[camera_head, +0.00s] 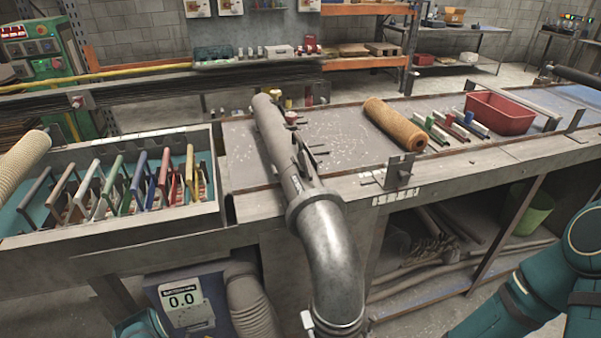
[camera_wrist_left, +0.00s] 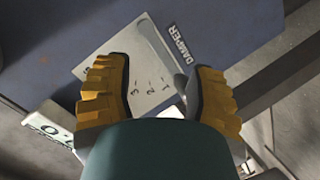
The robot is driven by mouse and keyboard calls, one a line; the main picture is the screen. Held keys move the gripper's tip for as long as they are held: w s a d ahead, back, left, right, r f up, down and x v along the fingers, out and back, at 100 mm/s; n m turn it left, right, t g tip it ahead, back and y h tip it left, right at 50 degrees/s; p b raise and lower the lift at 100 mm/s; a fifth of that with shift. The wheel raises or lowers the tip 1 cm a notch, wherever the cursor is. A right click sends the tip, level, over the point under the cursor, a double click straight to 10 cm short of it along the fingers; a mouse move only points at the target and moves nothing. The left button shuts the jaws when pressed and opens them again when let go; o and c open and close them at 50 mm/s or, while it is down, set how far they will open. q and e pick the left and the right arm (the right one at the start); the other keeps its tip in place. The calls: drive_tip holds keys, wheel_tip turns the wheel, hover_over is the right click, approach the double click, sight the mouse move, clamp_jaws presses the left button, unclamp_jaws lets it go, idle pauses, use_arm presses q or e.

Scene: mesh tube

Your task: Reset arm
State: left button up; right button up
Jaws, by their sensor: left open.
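My left gripper (camera_wrist_left: 157,82) is open, its two yellow ribbed fingers apart with nothing held between them. Beyond the fingers, in the left wrist view, is a pale plate (camera_wrist_left: 128,68) with handwritten 3, 2, 1 and a grey lever (camera_wrist_left: 184,84) near the right finger. A label reading DAMPER (camera_wrist_left: 182,47) is above it on a dark blue panel. I cannot tell whether a finger touches the lever. In the head view only a bit of my teal left arm shows at the bottom left. My right arm shows at the lower right; its gripper is out of frame.
A blue unit with a 0.0 display (camera_head: 186,301) stands below the bench. A large metal duct (camera_head: 331,252) crosses the bench front. A rack of coloured handled frames (camera_head: 212,211), a tan mesh tube (camera_head: 393,124) and a red bin (camera_head: 500,113) are on the bench.

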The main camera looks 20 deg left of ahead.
use_arm(q)
drive_tip(key=w+d+r+m+g+h, duration=0.3)
drive_tip(key=w+d+r+h, duration=0.15)
drive_tip(key=d+r, duration=0.35)
drive_tip(key=w+d+r+m+g+h, duration=0.25)
drive_tip(key=w+d+r+m, duration=0.2)
drive_tip(key=d, duration=0.55)
drive_tip(key=s+d+r+m+g+h, duration=0.3)
drive_tip(key=s+d+r+m+g, duration=0.3)
drive_tip(key=s+d+r, duration=0.6)
drive_tip(key=d+r, duration=0.3)
drive_tip(key=shift+s+d+h, duration=0.2)
drive_tip(key=shift+h, duration=0.1)
